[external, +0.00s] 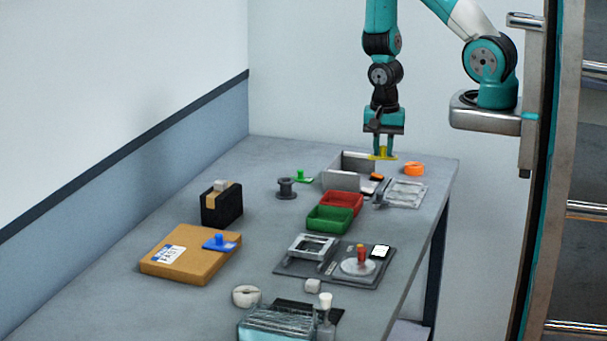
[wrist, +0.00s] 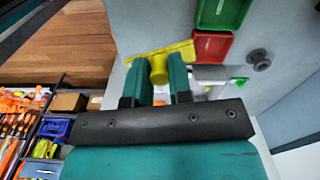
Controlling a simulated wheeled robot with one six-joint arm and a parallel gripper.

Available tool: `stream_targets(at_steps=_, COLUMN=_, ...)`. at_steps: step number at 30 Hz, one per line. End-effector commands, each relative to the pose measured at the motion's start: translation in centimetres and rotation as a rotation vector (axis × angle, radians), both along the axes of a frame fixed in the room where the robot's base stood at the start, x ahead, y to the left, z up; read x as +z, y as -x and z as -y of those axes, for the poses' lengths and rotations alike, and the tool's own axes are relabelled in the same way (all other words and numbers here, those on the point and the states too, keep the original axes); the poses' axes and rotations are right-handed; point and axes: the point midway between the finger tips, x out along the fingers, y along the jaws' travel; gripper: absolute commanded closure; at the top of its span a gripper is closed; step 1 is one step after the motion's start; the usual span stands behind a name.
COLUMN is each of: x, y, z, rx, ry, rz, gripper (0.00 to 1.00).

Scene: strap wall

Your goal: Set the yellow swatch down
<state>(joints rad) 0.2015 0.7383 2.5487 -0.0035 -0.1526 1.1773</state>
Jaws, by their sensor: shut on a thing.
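The yellow swatch (external: 382,156) is a thin flat piece with an upright round knob, which shows in the wrist view (wrist: 158,68). My gripper (external: 383,146) is shut on the knob, one teal finger on each side, in the wrist view (wrist: 159,80). The swatch hangs level above the far end of the table (external: 258,160), over or just beside the open grey box (external: 340,180). I cannot tell the exact gap beneath it. A green swatch (external: 301,177) and a blue swatch (external: 220,242), each with a knob, lie elsewhere.
A red bin (external: 343,198) and a green bin (external: 325,222) stand near the grey box. An orange ring (external: 414,168) and a clear tray (external: 406,193) lie to its right. A dark spool (external: 286,188) stands left. Bare tabletop lies at the far left.

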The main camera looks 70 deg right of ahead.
Motion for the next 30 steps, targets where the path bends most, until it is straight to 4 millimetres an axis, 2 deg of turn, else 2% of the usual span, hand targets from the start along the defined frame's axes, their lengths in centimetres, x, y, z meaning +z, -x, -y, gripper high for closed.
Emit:
stream_targets(at_steps=2, x=0.4, y=0.4, z=-0.9, rx=0.03, ry=0.0, rz=-0.004, gripper=1.0)
stream_targets(at_steps=5, x=-0.7, y=0.6, z=-1.3, rx=0.044, ry=0.0, rz=-0.002, gripper=1.0)
stream_targets(at_steps=12, x=-6.1, y=0.5, z=-1.3, rx=0.045, ry=0.0, rz=0.0, gripper=1.0)
stream_targets(at_steps=18, x=-9.9, y=0.5, z=-1.3, rx=0.044, ry=0.0, rz=0.0, gripper=1.0)
stream_targets(at_steps=27, x=-14.9, y=0.6, z=-1.3, rx=0.044, ry=0.0, rz=-0.003, gripper=1.0)
stream_targets(at_steps=30, x=-15.9, y=0.6, z=-1.3, rx=0.044, ry=0.0, rz=-0.002, gripper=1.0)
